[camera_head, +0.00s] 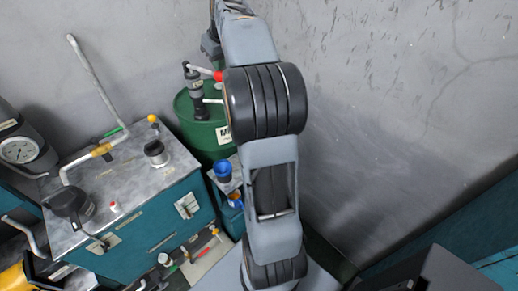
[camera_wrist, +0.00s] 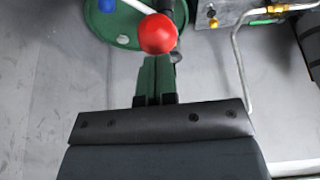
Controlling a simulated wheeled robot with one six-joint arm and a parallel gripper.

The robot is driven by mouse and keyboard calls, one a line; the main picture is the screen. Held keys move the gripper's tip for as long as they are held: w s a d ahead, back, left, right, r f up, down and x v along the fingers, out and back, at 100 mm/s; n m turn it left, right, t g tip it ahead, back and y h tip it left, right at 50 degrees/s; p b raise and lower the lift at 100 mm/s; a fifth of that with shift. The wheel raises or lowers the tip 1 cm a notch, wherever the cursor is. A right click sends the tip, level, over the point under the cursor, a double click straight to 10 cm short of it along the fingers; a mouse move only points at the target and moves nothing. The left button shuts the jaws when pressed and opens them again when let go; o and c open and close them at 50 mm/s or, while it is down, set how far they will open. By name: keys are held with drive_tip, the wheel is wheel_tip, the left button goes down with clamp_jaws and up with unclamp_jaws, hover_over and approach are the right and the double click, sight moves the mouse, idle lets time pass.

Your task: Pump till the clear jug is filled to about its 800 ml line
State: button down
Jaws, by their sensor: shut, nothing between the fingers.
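A green drum (camera_head: 190,115) stands against the wall with a hand pump (camera_head: 195,85) on its top. The pump's lever ends in a red ball knob (camera_head: 218,76). In the wrist view, the red knob (camera_wrist: 158,33) is large and lies just beyond the tips of my gripper (camera_wrist: 156,70). Its green fingers are together and empty; I cannot tell whether they touch the knob. Part of the drum top (camera_wrist: 98,22) shows behind it.
A teal bench (camera_head: 150,215) with a metal top stands left of the drum, carrying a bent pipe (camera_head: 95,80) and a black cup (camera_head: 156,153). A blue cup (camera_head: 222,170) sits between bench and my arm. Bare wall (camera_head: 400,110) fills the right.

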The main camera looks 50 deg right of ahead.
wheel_tip(320, 180, down, 10)
drive_tip(key=b, duration=0.7)
drive_tip(key=shift+w+f, duration=0.15)
drive_tip(key=shift+f, duration=0.05)
wheel_tip(320, 180, up, 15)
drive_tip(key=p, duration=1.2)
drive_tip(key=shift+f+p, duration=0.2)
drive_tip(key=shift+p, duration=0.1)
drive_tip(key=shift+r+p, duration=0.9)
drive_tip(key=shift+r, duration=1.1)
